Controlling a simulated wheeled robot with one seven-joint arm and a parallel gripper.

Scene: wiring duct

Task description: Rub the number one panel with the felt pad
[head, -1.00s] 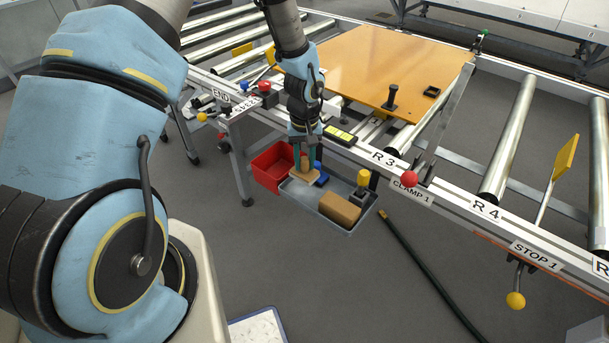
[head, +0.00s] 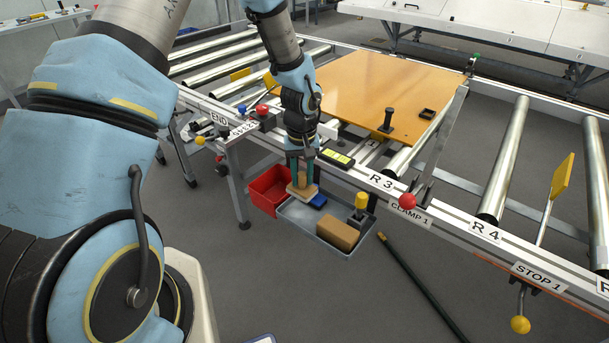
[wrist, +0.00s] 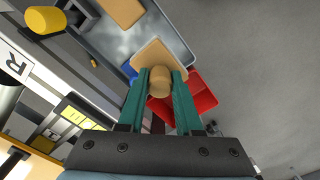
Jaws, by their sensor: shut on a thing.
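The felt pad (head: 300,191) is a tan square block with a round wooden knob (wrist: 160,80) on top. My gripper (head: 302,172) points down and is shut on the knob, with the green fingers (wrist: 159,98) on either side of it in the wrist view. The pad is over the left end of a grey tray (head: 347,254). Its underside is hidden. An orange-brown panel (head: 385,90) lies flat on the roller table behind, with a black upright handle on it. I cannot read a number on the panel itself.
A red bin (head: 268,192) adjoins the tray. The table rail carries a red knob (head: 408,200) and a yellow-green display (head: 337,157). A dark pole (head: 420,285) is at lower right.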

